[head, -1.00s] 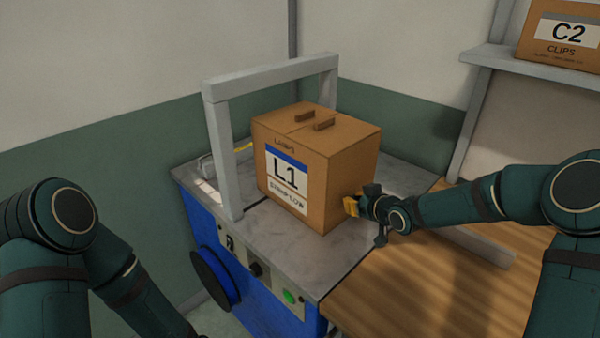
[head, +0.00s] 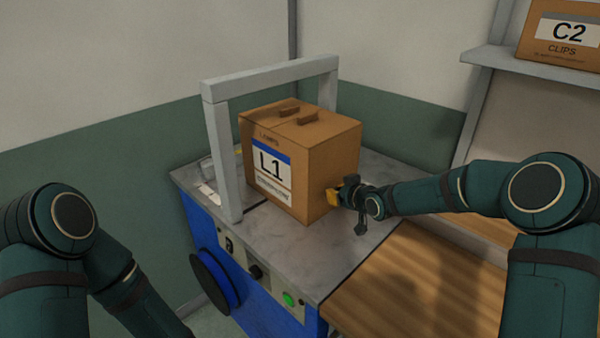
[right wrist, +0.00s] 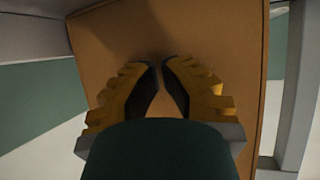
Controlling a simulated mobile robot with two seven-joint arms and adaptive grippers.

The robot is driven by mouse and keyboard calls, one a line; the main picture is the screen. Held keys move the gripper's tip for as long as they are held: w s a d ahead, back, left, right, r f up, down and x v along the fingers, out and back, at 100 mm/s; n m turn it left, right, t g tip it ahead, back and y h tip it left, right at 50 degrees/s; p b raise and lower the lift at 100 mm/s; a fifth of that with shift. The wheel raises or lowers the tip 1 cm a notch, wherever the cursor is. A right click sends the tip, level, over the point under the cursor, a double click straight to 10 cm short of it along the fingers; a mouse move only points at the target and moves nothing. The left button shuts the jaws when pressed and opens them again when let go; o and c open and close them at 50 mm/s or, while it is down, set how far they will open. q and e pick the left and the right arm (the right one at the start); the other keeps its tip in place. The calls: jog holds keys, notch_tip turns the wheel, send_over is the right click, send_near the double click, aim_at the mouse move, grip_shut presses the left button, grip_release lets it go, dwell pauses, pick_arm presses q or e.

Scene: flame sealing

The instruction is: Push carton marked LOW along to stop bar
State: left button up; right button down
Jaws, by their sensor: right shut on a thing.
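The brown carton (head: 325,165) labelled L1 stands upright on the grey top of the blue machine (head: 285,240), partly under its grey arch (head: 222,150). The small print under L1 is too blurred to read now. My right gripper (head: 335,195) is at the carton's right face, low down. In the right wrist view the yellow-padded fingers (right wrist: 160,75) are drawn close together against the brown carton face (right wrist: 190,35); what lies between the tips is hidden. My left gripper is out of view below the frame. I cannot clearly make out the stop bar.
A wooden table (head: 410,290) adjoins the machine on the right. A C2 CLIPS carton (head: 560,35) sits on a shelf (head: 530,62) at upper right. A small pale item (head: 208,168) lies left of the arch. The machine's front top is clear.

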jog(key=shift+w+a, duration=0.8)
jog(key=shift+w, duration=0.2)
jog(key=shift+w+a, duration=0.8)
jog(key=shift+w, duration=0.25)
jog(key=shift+w+a, duration=0.8)
jog(key=shift+w, duration=0.2)
jog(key=shift+s+d, duration=1)
jog(key=shift+s, duration=0.2)
jog(key=shift+s+d, duration=1)
jog(key=shift+s, duration=0.15)
